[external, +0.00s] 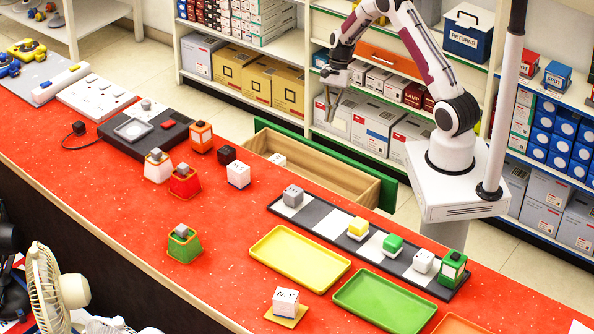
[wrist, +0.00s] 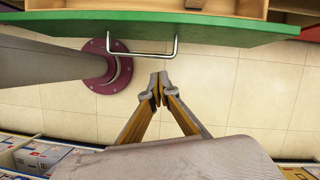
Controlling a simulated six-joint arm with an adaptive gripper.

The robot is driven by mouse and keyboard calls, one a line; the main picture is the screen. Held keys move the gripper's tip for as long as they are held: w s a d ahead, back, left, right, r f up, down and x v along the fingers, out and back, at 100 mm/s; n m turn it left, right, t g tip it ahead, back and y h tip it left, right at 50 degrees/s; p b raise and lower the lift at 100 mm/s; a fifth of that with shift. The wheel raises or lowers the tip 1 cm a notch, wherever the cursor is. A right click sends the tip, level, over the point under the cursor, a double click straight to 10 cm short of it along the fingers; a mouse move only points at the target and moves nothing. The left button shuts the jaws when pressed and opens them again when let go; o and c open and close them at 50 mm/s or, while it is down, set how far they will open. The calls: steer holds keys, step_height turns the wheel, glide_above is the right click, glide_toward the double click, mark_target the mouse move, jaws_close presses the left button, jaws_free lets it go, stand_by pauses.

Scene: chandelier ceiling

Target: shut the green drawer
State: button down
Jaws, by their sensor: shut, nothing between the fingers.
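The green drawer (external: 318,147) stands pulled out from the far side of the red counter, its wooden inside showing. In the wrist view its green front (wrist: 215,31) spans the top, with a silver bar handle (wrist: 142,53) on it. My gripper (external: 329,119) hangs beyond the drawer front, on the side away from the counter. In the wrist view my gripper (wrist: 159,83) has its fingertips together and empty, just below the handle's right end in the picture. The tips look apart from the handle and the front.
The red counter (external: 225,215) holds several blocks, a yellow tray (external: 300,258), a green tray (external: 385,302) and a checkered strip (external: 330,222). Shelves of boxes (external: 372,125) stand behind my arm. A grey post with a maroon base (wrist: 108,65) is left of my gripper in the wrist view.

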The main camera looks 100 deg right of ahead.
mark_target(308, 141)
steer(key=w+d+m, duration=0.1)
steer(key=w+d+r+m+t, duration=0.1)
steer(key=m, duration=0.1)
steer(key=shift+w, duration=0.2)
stand_by(0.4)
steer(key=shift+w+a+f, duration=0.9)
steer(key=shift+f, duration=0.6)
steer(key=shift+w+a+f, duration=0.9)
steer(key=shift+a+f, duration=0.05)
steer(key=shift+f, duration=0.6)
steer(key=shift+w+a+f, duration=0.9)
steer(key=shift+f, duration=0.6)
